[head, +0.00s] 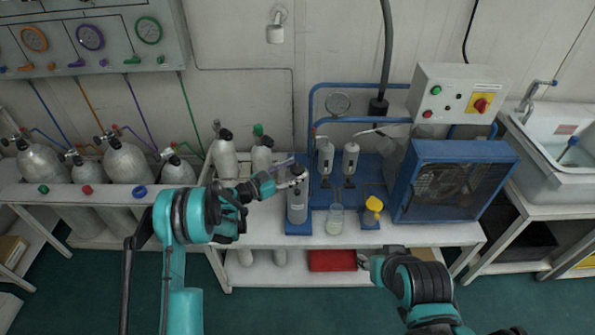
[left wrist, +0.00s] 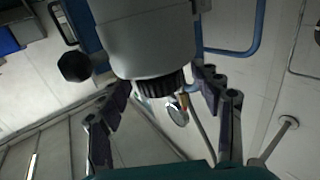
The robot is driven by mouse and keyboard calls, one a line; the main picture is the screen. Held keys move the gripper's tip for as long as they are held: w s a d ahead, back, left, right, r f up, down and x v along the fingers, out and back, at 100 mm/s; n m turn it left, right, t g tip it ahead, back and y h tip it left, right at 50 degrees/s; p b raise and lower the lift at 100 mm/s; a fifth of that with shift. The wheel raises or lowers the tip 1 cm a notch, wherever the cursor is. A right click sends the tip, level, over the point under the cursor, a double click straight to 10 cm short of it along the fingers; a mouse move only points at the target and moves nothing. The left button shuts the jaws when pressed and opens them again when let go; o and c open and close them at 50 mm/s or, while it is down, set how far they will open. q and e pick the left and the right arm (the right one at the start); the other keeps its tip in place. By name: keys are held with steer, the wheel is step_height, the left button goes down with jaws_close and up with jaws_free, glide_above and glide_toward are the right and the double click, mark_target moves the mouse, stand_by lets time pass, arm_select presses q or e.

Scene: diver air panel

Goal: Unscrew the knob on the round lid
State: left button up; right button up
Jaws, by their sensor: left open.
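A grey cylinder (head: 297,207) stands upright on a blue base on the bench in the head view. My left gripper (head: 290,173) is at its top and partly hides it. In the left wrist view the grey rounded body (left wrist: 148,40) fills the top middle, with a dark ribbed knob (left wrist: 160,84) at its end. My left gripper (left wrist: 166,108) is open, its two fingers apart on either side of the knob. I see no clear contact. A black faceted side knob (left wrist: 73,66) sticks out at left. My right arm shows at the lower right; its fingertips are not clear.
On the bench are a glass beaker (head: 335,219), a yellow part (head: 374,204) and two small grey cylinders in the blue frame. A blue fan unit (head: 452,184) stands at right. A red box (head: 332,260) lies on the lower shelf. Gas cylinders stand at left.

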arm_select(q)
steer(key=shift+w+d, duration=0.3)
steer(key=shift+d, duration=0.2)
steer(key=c, duration=1.2)
